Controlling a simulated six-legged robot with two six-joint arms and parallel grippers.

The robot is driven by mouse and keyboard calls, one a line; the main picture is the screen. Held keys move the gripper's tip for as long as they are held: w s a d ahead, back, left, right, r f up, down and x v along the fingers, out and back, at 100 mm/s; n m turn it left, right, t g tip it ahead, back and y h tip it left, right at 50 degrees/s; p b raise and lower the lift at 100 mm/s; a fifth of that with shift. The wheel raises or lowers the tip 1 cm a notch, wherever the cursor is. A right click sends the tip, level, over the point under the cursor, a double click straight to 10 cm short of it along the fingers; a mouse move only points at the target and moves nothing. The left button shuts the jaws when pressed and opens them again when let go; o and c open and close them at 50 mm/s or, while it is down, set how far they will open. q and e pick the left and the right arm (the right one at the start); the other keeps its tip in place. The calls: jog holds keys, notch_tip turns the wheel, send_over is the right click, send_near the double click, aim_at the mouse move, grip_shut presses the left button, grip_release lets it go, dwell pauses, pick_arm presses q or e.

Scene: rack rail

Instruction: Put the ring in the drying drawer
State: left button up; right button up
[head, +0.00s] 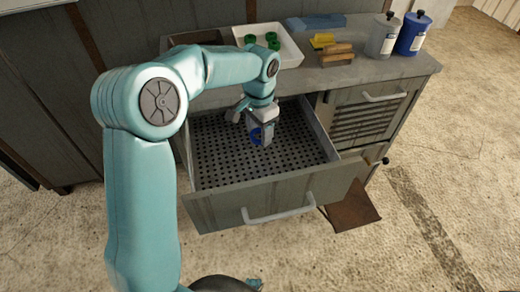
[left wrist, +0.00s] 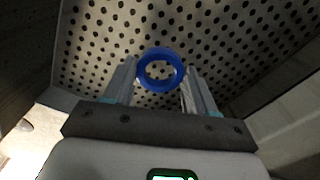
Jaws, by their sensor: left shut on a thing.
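A blue ring (left wrist: 143,77) is between the two fingers of my left gripper (left wrist: 161,80), and the fingers are shut on it. In the head view my left gripper (head: 262,138) points down inside the open drying drawer (head: 270,210). The blue ring (head: 256,136) shows partly there, at the fingertips. The drawer has a dark perforated floor (head: 208,160). The perforated floor fills most of the left wrist view (left wrist: 230,30), behind the ring. I cannot tell how far the ring is above this floor. My right gripper is not in view.
On the countertop (head: 395,68) stand a white tray (head: 290,50) with green rings, a yellow sponge (head: 322,41), wooden blocks, a blue cloth, and a grey-white and a blue bottle (head: 413,33). A closed louvred drawer (head: 370,120) is at the right.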

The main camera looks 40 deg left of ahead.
aim_at(260, 154)
pick_arm(q)
jog(key=shift+a+f, duration=0.1)
jog(key=shift+f, duration=0.85)
notch_tip(260, 154, down, 5)
jog(key=shift+f+b, duration=0.1)
jog(key=shift+b, duration=0.35)
jog(key=o, duration=1.1)
jog(key=shift+c, duration=0.2)
notch_tip(260, 154, up, 12)
jog(key=p, duration=0.1)
jog(key=shift+p, duration=0.4)
